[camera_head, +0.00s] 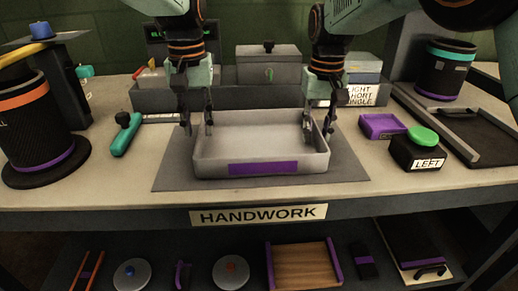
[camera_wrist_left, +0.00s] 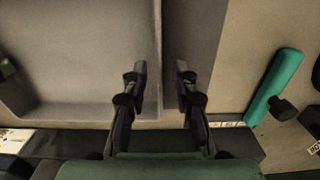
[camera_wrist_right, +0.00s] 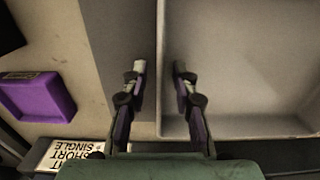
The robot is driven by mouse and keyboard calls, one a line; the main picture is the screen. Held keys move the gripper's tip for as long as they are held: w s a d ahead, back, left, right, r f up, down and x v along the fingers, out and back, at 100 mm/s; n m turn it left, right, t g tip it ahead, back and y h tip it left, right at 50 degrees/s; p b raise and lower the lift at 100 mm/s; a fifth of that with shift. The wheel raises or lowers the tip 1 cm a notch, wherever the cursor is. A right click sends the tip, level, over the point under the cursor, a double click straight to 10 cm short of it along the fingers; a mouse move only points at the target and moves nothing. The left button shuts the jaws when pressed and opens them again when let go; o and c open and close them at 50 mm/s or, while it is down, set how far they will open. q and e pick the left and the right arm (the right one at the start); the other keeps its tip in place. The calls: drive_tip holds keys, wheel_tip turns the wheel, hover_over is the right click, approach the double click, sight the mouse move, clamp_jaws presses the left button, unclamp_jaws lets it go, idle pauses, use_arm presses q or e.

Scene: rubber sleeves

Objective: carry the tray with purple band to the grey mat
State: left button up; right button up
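The grey tray (camera_head: 205,163) with a purple band (camera_head: 263,168) on its front sits on the grey mat (camera_head: 345,172). My left gripper (camera_head: 198,126) is at the tray's left wall. In the left wrist view its fingers (camera_wrist_left: 161,75) are apart, one on each side of the wall (camera_wrist_left: 157,40), with gaps showing. My right gripper (camera_head: 318,128) is at the right wall. In the right wrist view its fingers (camera_wrist_right: 160,72) are likewise apart on both sides of the wall (camera_wrist_right: 161,40). The tray looks empty and level.
A teal-handled tool (camera_head: 126,134) lies left of the mat. A purple dish (camera_head: 382,126) and a black box with a green button (camera_head: 422,137) stand to the right. A grey bin (camera_head: 269,66) and a long dark rack (camera_head: 240,96) are behind the tray.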

use_arm(q)
wheel_tip(320, 180, up, 9)
use_arm(e)
wheel_tip(320, 180, up, 12)
idle(0.6)
idle(0.4)
